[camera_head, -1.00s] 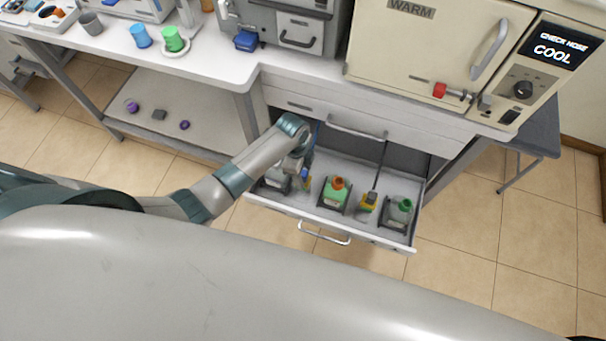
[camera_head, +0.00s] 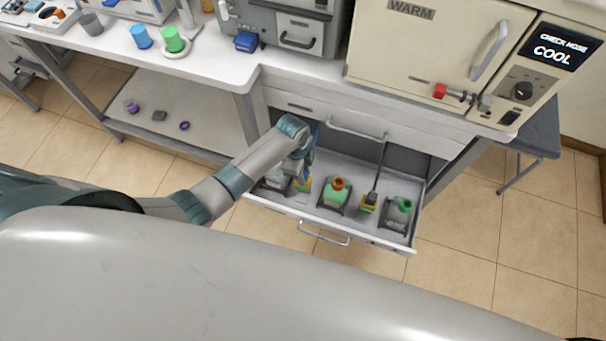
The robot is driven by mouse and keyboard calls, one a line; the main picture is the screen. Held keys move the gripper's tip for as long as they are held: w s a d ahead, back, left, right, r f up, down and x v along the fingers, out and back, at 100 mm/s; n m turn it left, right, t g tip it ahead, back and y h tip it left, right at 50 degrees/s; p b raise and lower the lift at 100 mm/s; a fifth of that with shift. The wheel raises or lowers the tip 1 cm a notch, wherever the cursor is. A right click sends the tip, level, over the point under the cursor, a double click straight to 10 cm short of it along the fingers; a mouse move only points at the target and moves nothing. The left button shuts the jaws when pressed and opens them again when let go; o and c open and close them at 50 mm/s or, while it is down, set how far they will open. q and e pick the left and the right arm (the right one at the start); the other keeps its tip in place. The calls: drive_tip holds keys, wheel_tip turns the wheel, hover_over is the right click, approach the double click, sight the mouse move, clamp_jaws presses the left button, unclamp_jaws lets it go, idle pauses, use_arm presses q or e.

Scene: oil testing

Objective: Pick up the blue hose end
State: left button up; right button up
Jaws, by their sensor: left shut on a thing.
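The open drawer (camera_head: 284,207) under the bench holds several bottles and hose ends. My left arm reaches into its left part, and my left gripper (camera_head: 304,170) is shut on the blue hose end (camera_head: 309,158). The jaws are small and partly hidden behind my wrist. A thin blue hose (camera_head: 317,132) shows just behind the wrist. A small yellow holder (camera_head: 303,185) sits on the drawer floor right below the gripper. My right gripper is not in view.
In the drawer stand a green bottle with an orange cap (camera_head: 336,192), a dark hose end in a yellow holder (camera_head: 369,201) and a clear bottle with a green cap (camera_head: 399,210). The bench top (camera_head: 215,73) and the beige oven (camera_head: 415,50) overhang the drawer's back.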

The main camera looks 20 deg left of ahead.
use_arm(q)
drive_tip(key=shift+r, duration=0.85)
wheel_tip(320, 180, up, 2)
drive_tip(key=shift+r+b, duration=0.2)
drive_tip(key=shift+b, duration=0.3)
drive_tip(key=s+d+r+b, duration=0.1)
drive_tip(key=s+d+r, duration=0.6)
drive_tip(key=s+d, duration=0.1)
drive_tip(key=shift+d+b, duration=0.15)
drive_tip(key=shift+b, duration=0.25)
